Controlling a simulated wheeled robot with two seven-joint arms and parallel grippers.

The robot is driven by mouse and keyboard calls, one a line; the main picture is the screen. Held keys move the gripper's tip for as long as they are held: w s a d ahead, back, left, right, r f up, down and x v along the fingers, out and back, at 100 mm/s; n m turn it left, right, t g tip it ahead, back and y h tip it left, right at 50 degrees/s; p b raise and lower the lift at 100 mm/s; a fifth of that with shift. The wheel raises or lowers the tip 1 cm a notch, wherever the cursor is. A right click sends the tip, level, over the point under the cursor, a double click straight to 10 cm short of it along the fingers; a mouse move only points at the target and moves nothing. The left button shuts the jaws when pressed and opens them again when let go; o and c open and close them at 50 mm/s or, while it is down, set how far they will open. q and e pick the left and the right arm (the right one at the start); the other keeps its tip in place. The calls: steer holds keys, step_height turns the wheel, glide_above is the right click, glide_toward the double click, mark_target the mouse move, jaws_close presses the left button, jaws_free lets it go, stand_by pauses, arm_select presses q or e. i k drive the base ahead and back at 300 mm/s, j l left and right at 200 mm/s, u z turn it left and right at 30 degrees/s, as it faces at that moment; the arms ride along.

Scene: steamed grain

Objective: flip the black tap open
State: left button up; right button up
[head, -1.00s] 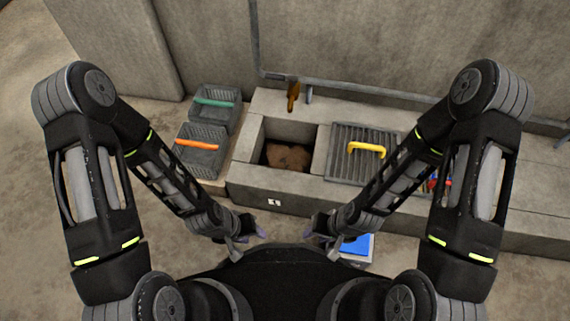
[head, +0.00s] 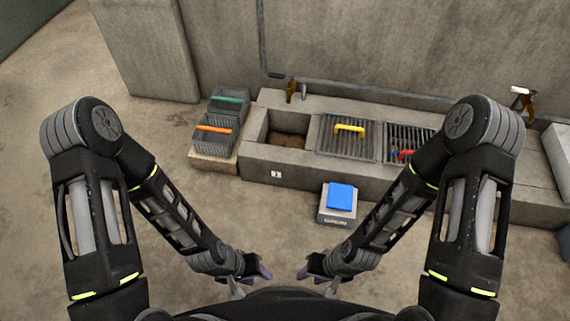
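No tap that I can clearly call black shows in the head view. A brown upright fitting (head: 291,89) with a small grey piece (head: 303,91) beside it stands at the wall behind the open basin (head: 262,130). A second fitting, brown with a white top (head: 522,93), is at the wall on the far right. My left gripper (head: 252,274) and my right gripper (head: 316,273) hang low in front of my body, well apart from the counter and both fittings. They are small and dark here, so their opening is unclear. I see nothing held in either.
Two dark baskets (head: 230,104) stand left of the basin. A grate with a yellow handle (head: 349,128) and another with a red and blue item (head: 404,155) lie to its right. A scale-like box with a blue top (head: 340,196) is on the open floor before the counter.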

mark_target(291, 77)
steer(key=i+j+z, duration=0.1)
steer(key=z, duration=0.25)
steer(key=i+j+z, duration=0.2)
steer(key=z, duration=0.15)
steer(key=i+j+z, duration=0.35)
steer(key=i+j, duration=0.15)
steer(key=j, duration=0.15)
steer(key=i+j+z, duration=0.1)
steer(key=j, duration=0.2)
steer(key=i+j, duration=0.2)
steer(key=j, duration=0.15)
steer(key=i+j+z, duration=0.1)
steer(key=j, duration=0.2)
steer(key=i, duration=0.05)
